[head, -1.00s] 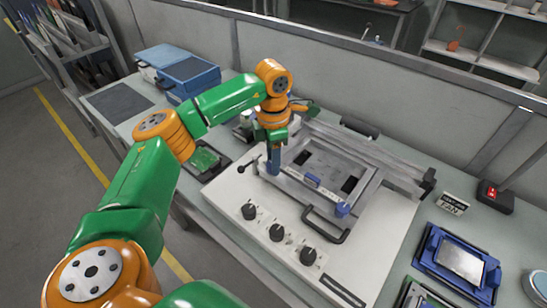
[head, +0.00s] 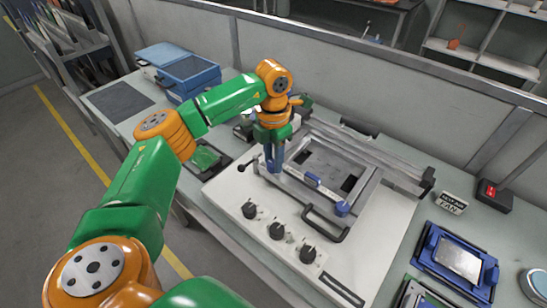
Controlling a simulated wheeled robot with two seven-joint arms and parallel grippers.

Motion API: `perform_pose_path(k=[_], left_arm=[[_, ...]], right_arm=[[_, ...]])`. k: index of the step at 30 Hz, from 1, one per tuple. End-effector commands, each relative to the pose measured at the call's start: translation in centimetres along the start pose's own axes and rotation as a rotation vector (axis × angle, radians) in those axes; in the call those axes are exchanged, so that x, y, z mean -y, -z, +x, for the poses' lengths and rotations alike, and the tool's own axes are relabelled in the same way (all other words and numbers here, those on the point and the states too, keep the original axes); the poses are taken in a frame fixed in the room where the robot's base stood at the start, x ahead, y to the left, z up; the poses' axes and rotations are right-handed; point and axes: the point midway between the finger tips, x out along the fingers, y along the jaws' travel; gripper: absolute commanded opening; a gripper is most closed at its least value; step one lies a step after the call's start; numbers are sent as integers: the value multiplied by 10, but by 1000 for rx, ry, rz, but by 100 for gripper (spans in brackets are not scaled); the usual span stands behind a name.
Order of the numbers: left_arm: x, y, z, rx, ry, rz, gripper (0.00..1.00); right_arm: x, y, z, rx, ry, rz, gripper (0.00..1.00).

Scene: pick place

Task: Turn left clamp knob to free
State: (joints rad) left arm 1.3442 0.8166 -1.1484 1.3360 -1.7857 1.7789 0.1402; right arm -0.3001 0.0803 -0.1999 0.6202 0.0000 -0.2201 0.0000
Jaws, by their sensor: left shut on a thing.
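My left gripper (head: 274,162) points down at the left front corner of the metal frame (head: 300,198) on the white machine. It is shut on the left clamp knob, which is mostly hidden by the fingers. The right clamp knob (head: 342,208) is a blue knob at the frame's right front corner, clear of the gripper. My right gripper is not in view.
A black handle (head: 325,228) sticks out in front of the frame. Several black dials (head: 276,231) sit on the machine's front. A blue tray with a panel (head: 460,260), a TEST-AIR FAN sign (head: 453,203) and a red-switch box (head: 493,194) stand at the right. An open blue case (head: 190,75) is at the back left.

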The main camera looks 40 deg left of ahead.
Motion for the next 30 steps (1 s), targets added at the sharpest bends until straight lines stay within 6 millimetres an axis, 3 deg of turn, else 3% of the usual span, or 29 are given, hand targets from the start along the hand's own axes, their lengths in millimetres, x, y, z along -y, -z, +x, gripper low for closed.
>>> perform_pose_path(k=[5,6,9,19,27,30], left_arm=[[1,1,2,-6,2,1,0],[1,1,2,-6,2,1,41],[1,1,2,-5,2,1,66],[0,0,-3,1,1,1,66],[0,0,-57,1,1,2,66],[0,0,-67,-2,1,2,66]], right_arm=[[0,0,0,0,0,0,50],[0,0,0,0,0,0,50],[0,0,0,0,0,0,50],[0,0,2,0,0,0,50],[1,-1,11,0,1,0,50],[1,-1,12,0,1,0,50]])
